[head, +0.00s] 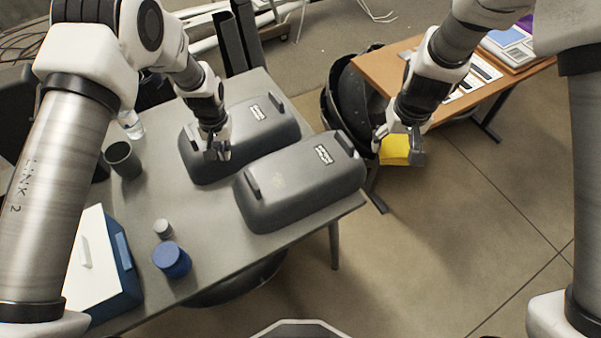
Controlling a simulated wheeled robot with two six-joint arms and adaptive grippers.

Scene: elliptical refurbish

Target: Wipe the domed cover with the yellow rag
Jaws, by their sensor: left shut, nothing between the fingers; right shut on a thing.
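Two dark grey domed covers lie on the grey table (215,255). The nearer domed cover (300,188) sits by the table's right edge, with end handles and a small label on top. The farther domed cover (265,130) lies behind it to the left. My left gripper (217,153) is shut and empty, over the left part of the farther cover; I cannot tell whether it touches. My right gripper (398,150) is shut on the yellow rag (395,152), right of the nearer cover and apart from it, past the table edge.
A blue jar (171,260), a small grey container (163,228), a dark cup (123,159), a clear bottle (131,125) and a blue-and-white box (95,262) stand on the table's left. A wooden table (475,85) with devices stands at right. A dark round bin (350,95) stands between tables.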

